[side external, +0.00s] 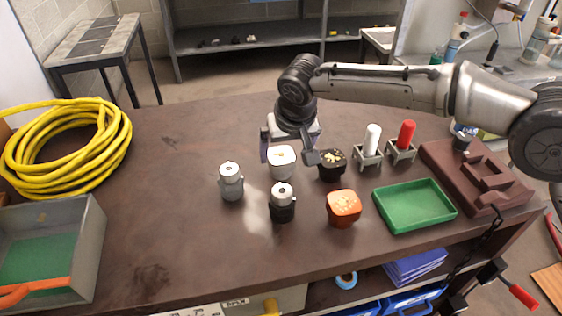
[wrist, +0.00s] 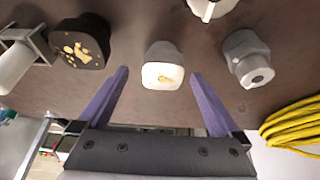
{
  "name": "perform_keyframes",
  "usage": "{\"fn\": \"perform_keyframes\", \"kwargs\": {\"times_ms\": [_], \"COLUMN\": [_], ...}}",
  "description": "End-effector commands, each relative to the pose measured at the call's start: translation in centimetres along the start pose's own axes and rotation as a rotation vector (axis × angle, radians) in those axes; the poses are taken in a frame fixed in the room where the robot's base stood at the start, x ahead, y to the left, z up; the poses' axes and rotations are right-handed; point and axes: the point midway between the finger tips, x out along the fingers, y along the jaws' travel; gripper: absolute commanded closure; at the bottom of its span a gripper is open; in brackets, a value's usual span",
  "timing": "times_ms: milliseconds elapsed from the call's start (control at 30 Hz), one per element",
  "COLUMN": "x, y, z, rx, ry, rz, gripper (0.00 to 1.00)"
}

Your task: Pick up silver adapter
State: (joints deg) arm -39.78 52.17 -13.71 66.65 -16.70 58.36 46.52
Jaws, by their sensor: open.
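The silver adapter (side external: 231,182) stands upright on the brown table, left of my gripper in the side view. In the wrist view, the silver adapter (wrist: 247,57) is right of the fingers and outside them. My gripper (side external: 288,156) is open, with its fingers (wrist: 159,73) pointing down near a white-topped block (side external: 281,162). The block (wrist: 163,66) shows between the fingertips in the wrist view; I see no grip on it. A black adapter with a silver top (side external: 282,203) stands in front of the block.
A black block (side external: 332,165), an orange block (side external: 343,208) and a green tray (side external: 415,205) lie to the right. White (side external: 371,142) and red (side external: 405,138) pieces stand in holders behind. A yellow hose coil (side external: 65,150) and grey bin (side external: 75,245) are left.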

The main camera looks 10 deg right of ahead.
Motion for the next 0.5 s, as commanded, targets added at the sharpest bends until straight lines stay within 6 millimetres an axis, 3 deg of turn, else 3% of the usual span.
{"fn": "perform_keyframes", "kwargs": {"times_ms": [500], "x": [5.2], "y": [-0.5], "z": [-0.7], "rx": [0.000], "ry": [0.000], "rz": [0.000], "gripper": [0.00]}}
